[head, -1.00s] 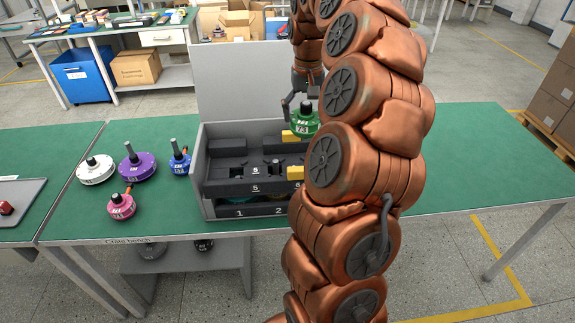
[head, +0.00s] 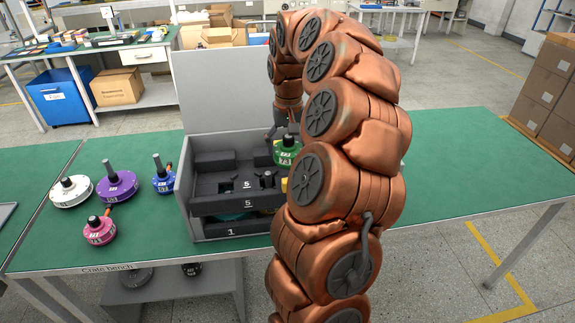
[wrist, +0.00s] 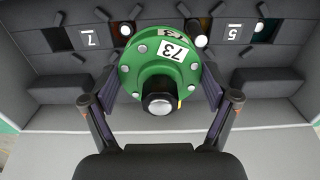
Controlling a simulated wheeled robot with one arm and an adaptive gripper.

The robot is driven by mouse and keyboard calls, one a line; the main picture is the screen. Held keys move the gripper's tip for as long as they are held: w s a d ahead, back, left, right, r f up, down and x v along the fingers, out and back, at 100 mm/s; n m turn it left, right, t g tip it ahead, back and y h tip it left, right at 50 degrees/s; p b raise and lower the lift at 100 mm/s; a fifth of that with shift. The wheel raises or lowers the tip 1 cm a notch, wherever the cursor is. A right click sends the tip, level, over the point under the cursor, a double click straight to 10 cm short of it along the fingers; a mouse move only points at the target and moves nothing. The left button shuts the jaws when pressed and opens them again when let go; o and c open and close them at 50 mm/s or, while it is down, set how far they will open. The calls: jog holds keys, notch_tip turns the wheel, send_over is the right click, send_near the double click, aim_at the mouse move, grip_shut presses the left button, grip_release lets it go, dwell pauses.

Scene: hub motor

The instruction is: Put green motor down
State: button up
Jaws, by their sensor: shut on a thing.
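The green motor (head: 287,151) is held by my gripper over the grey crate (head: 213,227) on the green-topped bench. In the wrist view the green motor (wrist: 160,75) shows its "73" label and sits between the two fingers of my gripper (wrist: 160,103), which are closed on its sides. The crate has a dark insert (head: 222,187) with slots and numbers; two "5" labels show in the head view, and "7" and "5" in the wrist view. My arm hides the crate's right part. I cannot tell whether the motor touches the insert.
A white motor (head: 71,191), a purple motor (head: 117,186), a blue motor (head: 163,178) and a pink motor (head: 99,230) stand on the bench left of the crate. The crate's tall back panel (head: 212,92) rises behind. The bench right of my arm is clear.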

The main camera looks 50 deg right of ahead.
aim_at(288, 166)
notch_tip(288, 166, down, 6)
jog(key=shift+r+p, duration=0.15)
jog(key=shift+p, duration=0.65)
jog(key=shift+f, duration=0.45)
jog(key=shift+f, duration=0.2)
jog(key=o, duration=1.6)
jog(key=shift+r, duration=0.1)
notch_tip(288, 166, up, 12)
jog(key=b, duration=0.3)
jog(key=shift+f, duration=0.25)
jog(key=shift+r, duration=0.35)
